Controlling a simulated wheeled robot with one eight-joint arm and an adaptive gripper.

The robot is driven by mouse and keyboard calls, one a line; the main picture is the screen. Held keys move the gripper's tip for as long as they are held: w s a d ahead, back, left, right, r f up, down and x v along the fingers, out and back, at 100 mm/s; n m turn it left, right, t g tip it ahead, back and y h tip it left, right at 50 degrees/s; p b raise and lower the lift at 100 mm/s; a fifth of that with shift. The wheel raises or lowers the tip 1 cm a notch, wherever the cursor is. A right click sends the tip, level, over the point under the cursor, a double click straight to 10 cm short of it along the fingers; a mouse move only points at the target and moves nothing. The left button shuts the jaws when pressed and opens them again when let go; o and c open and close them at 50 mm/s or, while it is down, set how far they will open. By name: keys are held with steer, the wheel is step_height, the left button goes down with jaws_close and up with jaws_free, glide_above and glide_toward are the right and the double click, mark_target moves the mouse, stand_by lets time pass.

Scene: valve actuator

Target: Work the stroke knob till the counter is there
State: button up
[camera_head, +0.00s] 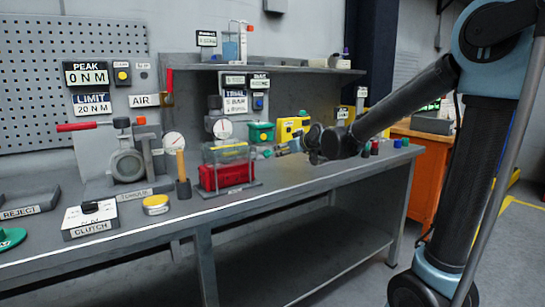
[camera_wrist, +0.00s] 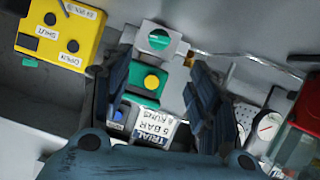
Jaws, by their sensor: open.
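No label that I can read names the stroke knob. The candidates are a green round knob (camera_wrist: 159,39) on a pale block, a green box with a yellow button (camera_wrist: 151,82), and a blue knob (camera_head: 258,102) beside the display. The display (camera_head: 235,103) reads TRIAL, 5 BAR and a small third line; it also shows in the wrist view (camera_wrist: 153,127). The green box (camera_head: 262,132) stands on the bench. My gripper (camera_wrist: 158,62) is open, its fingers either side of the green box in the picture. I cannot see any contact.
A yellow box (camera_head: 292,128) with OPEN and SHUT labels stands close to my gripper. A red actuator in a clear guard (camera_head: 228,170) and a round gauge (camera_head: 222,128) are to its left. The shelf (camera_head: 270,67) overhangs the back of the bench.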

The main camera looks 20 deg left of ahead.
mark_target(270, 153)
steer(key=shift+x, duration=6.6)
steer(key=shift+d, duration=0.1)
steer(key=c, duration=1.1)
